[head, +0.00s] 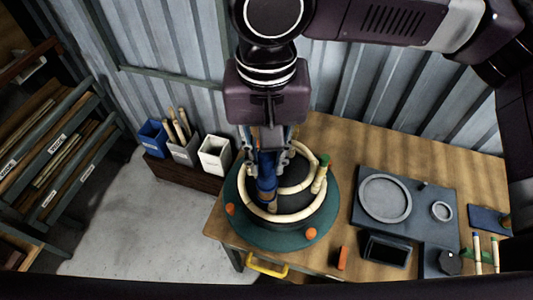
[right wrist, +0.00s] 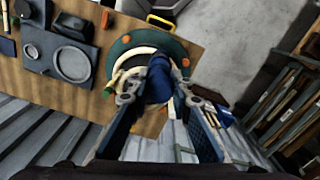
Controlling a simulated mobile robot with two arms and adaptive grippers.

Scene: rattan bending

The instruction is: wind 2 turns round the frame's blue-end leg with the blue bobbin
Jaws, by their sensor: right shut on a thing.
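My right gripper (head: 266,158) points down over the round work stand and is shut on the blue bobbin (head: 266,183). In the right wrist view the blue bobbin (right wrist: 158,84) sits between the two fingers of the right gripper (right wrist: 160,92). The cream rattan frame (head: 296,207) curves around the black drum of the stand, close below the bobbin. A green-banded leg (head: 320,177) stands up at its right. The blue-end leg cannot be made out behind the gripper and bobbin, and I cannot tell any wound turns. My left gripper is not in view.
The stand's green turntable (head: 285,240) bears orange knobs and sits on the wooden table (head: 335,150). A grey tray (head: 400,221) with round rings lies at the right, with a black box (head: 386,250) below it. Bins stand at the left, beyond the table.

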